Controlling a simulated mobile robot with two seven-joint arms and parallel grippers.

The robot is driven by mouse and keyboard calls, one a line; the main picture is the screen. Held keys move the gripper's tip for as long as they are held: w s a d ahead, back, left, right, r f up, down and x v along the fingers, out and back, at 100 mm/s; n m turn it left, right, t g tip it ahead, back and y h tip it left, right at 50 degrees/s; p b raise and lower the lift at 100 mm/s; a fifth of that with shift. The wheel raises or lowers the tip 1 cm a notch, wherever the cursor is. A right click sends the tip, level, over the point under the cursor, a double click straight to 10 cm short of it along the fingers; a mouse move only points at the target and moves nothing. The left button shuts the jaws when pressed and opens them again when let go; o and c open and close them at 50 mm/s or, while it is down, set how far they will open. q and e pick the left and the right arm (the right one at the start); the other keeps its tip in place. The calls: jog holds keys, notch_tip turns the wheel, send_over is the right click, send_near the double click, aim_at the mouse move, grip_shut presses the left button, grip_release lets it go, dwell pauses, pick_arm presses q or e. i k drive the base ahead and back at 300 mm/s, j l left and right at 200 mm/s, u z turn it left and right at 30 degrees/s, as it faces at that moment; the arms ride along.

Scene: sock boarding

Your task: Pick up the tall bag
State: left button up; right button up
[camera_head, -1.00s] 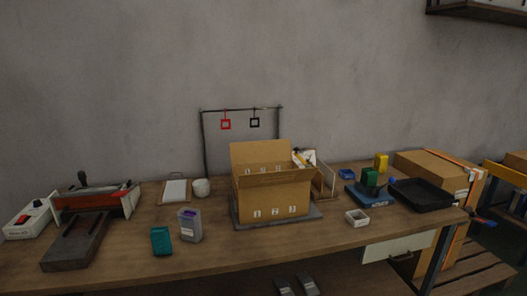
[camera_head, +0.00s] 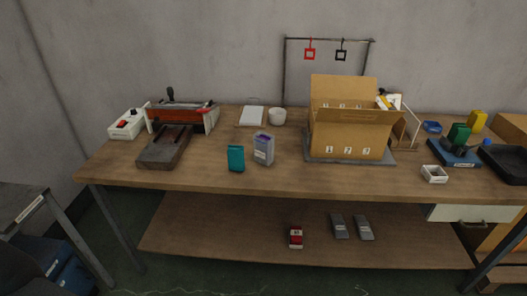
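A grey upright bag (camera_head: 263,152) with a purple top and a pale label stands on the workbench (camera_head: 205,178), left of the open carton. A shorter teal bag (camera_head: 236,158) stands just to its left, with a small gap between them. The grey one is the taller of the two. Neither of my grippers is in view, and nothing touches either bag.
An open cardboard carton (camera_head: 350,139) stands on a grey plate right of the bags. A red sealing machine (camera_head: 182,117) and dark block (camera_head: 165,147) are at left. The lower shelf holds a red item (camera_head: 296,237) and two grey items. The bench front before the bags is clear.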

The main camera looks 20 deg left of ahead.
aim_at(264, 150)
jog(key=i+j+z, duration=0.2)
jog(key=j, duration=0.15)
jog(key=i+j+z, duration=0.2)
jog(key=j, duration=0.15)
jog(key=j+z, duration=0.2)
jog(key=j, duration=0.2)
jog(key=i, duration=0.05)
